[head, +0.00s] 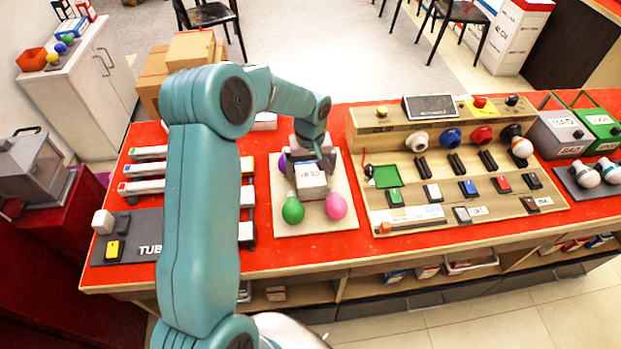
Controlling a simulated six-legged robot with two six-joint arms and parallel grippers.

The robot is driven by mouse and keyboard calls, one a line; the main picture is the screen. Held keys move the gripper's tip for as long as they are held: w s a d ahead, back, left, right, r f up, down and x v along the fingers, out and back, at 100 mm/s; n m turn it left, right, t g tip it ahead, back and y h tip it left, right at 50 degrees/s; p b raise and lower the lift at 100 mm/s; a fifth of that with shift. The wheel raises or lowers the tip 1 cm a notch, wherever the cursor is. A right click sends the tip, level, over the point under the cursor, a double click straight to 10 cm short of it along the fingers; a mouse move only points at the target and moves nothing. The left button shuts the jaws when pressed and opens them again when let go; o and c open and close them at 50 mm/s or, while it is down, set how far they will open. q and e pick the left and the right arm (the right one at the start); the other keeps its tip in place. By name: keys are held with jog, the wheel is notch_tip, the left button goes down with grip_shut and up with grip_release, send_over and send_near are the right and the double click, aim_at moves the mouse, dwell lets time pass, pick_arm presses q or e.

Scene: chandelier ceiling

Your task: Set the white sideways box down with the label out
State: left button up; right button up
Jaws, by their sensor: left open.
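The white box (312,181) is on or just above a beige mat (287,229) in the middle of the red table; I cannot tell if it touches. A small dark marking shows on its visible face, too small to read. My left gripper (309,166) is over the box from behind, with its open fingers at the box's far part. The gripper hides the box's back portion. My right gripper is not in view.
A green bulb (293,210) and a pink bulb (336,207) lie just in front of the box; a purple one (282,161) is partly hidden behind the gripper. A wooden test panel (408,213) stands right. Bare red tabletop (300,254) runs along the front.

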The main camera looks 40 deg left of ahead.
aim_at(310, 174)
pick_arm(q)
notch_tip(310, 174, down, 2)
jog(key=shift+f, duration=0.2)
jog(key=c, duration=1)
jog(key=shift+c, duration=0.2)
jog(key=shift+r, duration=0.15)
jog(key=shift+r, duration=0.3)
notch_tip(310, 174, up, 19)
jog(key=b, duration=0.1)
jog(key=d+f+m, duration=0.5)
jog(key=d+f, duration=0.1)
jog(key=d, duration=0.4)
jog(key=d+f+m, duration=0.5)
jog(key=d+f, duration=0.1)
jog(key=d, duration=0.4)
jog(key=shift+s+d, duration=0.25)
